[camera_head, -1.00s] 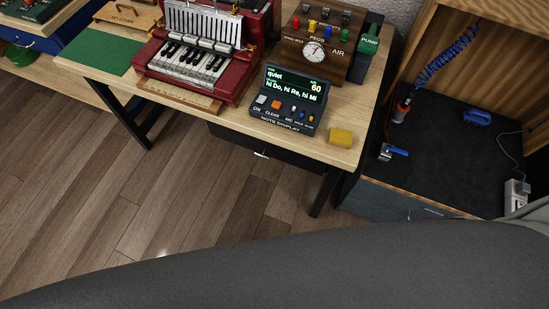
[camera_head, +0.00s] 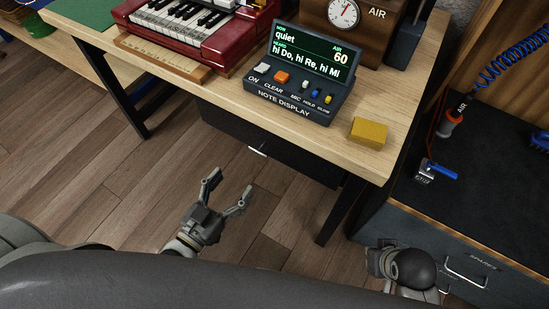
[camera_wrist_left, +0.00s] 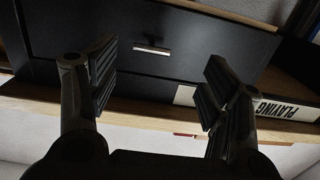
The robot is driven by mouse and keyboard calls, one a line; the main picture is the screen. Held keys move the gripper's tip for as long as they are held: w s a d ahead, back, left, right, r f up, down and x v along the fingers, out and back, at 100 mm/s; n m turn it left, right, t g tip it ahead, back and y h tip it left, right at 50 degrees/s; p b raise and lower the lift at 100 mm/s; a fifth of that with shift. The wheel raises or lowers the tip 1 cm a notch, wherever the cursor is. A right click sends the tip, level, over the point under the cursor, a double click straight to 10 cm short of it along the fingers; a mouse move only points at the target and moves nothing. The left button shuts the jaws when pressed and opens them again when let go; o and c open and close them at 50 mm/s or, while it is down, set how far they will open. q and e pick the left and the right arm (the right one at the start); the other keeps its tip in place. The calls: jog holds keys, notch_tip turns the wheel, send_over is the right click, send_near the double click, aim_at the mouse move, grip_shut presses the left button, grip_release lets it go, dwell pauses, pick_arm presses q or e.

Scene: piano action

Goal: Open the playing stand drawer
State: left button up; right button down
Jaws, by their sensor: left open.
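The playing stand drawer (camera_head: 282,160) is a dark drawer under the front edge of the wooden table (camera_head: 235,103). It looks shut and has a small pale handle (camera_head: 258,151). My left gripper (camera_head: 228,189) is open and empty, below and in front of the handle and apart from it. In the left wrist view the drawer front (camera_wrist_left: 205,35) fills the upper part. Its handle (camera_wrist_left: 151,50) lies between and beyond the open fingers (camera_wrist_left: 160,80). Part of my right arm shows at the lower right, but its fingers cannot be made out.
On the table are a note display box (camera_head: 303,75), a yellow block (camera_head: 369,131) and a red keyboard instrument (camera_head: 195,30). A table leg (camera_head: 342,207) stands right of the drawer. A dark cabinet marked spares (camera_head: 455,215) stands at the right. Floor before the drawer is clear.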

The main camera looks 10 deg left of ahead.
aim_at(257, 151)
pick_arm(q)
jog(key=shift+t+h, duration=0.3)
jog(key=shift+d+r+b+x, duration=0.15)
jog(key=shift+b+x, duration=0.15)
jog(key=shift+x, duration=1.6)
jog(key=shift+d+r+b+x, duration=0.1)
jog(key=shift+r+b+x, duration=0.15)
jog(key=shift+x, duration=1.6)
jog(key=shift+d+r+b+x, duration=0.1)
jog(key=shift+b+x, duration=0.2)
jog(key=shift+x, duration=1.6)
pick_arm(e)
jog(key=shift+d+v, duration=0.15)
jog(key=shift+v, duration=1.1)
jog(key=shift+d+v, duration=0.15)
jog(key=shift+v, duration=1.1)
pick_arm(q)
jog(key=shift+s, duration=0.1)
jog(key=shift+c, duration=0.4)
jog(key=c, duration=1.4)
jog(key=shift+a, duration=0.1)
pick_arm(e)
jog(key=shift+s, duration=0.1)
